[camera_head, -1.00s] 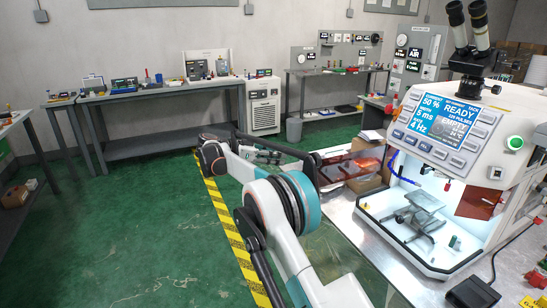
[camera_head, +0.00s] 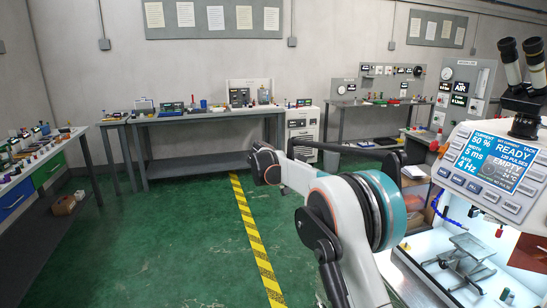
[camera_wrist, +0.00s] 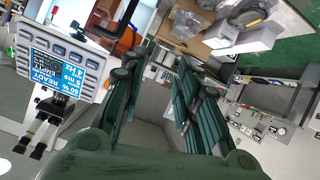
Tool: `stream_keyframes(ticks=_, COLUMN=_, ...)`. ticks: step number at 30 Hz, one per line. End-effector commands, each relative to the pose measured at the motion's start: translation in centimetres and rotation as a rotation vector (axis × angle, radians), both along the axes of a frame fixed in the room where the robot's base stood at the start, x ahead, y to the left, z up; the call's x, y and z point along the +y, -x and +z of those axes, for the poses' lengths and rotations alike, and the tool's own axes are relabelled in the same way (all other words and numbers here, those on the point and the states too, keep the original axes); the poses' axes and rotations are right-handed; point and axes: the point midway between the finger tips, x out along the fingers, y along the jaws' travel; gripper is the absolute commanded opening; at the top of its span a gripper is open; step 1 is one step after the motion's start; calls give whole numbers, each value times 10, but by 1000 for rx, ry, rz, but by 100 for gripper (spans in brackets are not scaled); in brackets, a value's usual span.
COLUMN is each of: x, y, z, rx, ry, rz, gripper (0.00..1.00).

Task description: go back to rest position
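My gripper (camera_wrist: 155,78) shows in the wrist view with its two dark green fingers apart. Nothing is held between them. In the head view my arm is folded, and its white links and teal joint fill the lower middle. The gripper itself cannot be made out there behind the arm. The machine (camera_head: 490,165) stands at the right of the head view. Its blue screen reads READY and EMPTY. The machine's lit chamber holds a small grey metal stage (camera_head: 468,252). The machine appears tilted, nearly upside down, at the left of the wrist view (camera_wrist: 62,62).
A long grey workbench (camera_head: 207,119) with instruments stands along the back wall, beside a white cabinet (camera_head: 302,130). Another bench (camera_head: 22,180) with drawers is at the left. Green floor (camera_head: 160,235) is open between them, crossed by a yellow-black strip (camera_head: 250,235).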

Motion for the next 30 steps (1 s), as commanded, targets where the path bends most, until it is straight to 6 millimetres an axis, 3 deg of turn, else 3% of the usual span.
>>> stream_keyframes(ticks=6, x=-22, y=45, z=35, rx=132, ry=-107, rz=122, gripper=30)
stream_keyframes(ticks=15, x=-41, y=123, z=63, rx=269, ry=-243, rz=309, gripper=30)
stream_keyframes(ticks=23, x=-48, y=203, z=71, rx=342, ry=-342, rz=487, gripper=30)
stream_keyframes(ticks=30, x=-46, y=281, z=64, rx=374, ry=-413, rz=657, gripper=30)
